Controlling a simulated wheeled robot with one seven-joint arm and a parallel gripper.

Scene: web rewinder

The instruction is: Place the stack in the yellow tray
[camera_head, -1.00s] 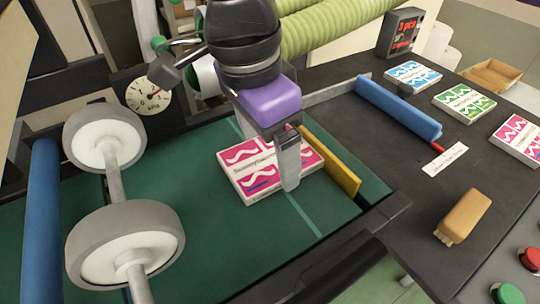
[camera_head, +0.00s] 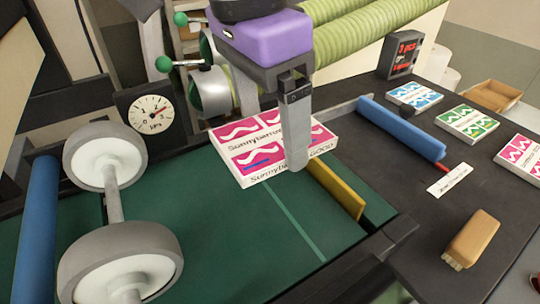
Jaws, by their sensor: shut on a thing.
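The stack (camera_head: 250,160) is a flat white block with a pink top, white wavy marks and "Sunnybarrow" lettering. My gripper (camera_head: 280,148), under its purple housing, is shut on the stack from above. One grey finger shows down the stack's near side; the other finger is hidden. The stack appears held a little above the green belt (camera_head: 225,230), roughly level. I see no clear yellow tray; only a yellow bar (camera_head: 336,188) stands at the belt's right, just beside and below the stack.
White rollers (camera_head: 105,165) on a shaft stand left. A blue bar (camera_head: 400,125), a brush (camera_head: 471,238) and pink, green (camera_head: 468,123) and blue packs lie on the dark table at right. An open tan box (camera_head: 493,97) is at far right. Green rolls (camera_head: 350,45) are behind.

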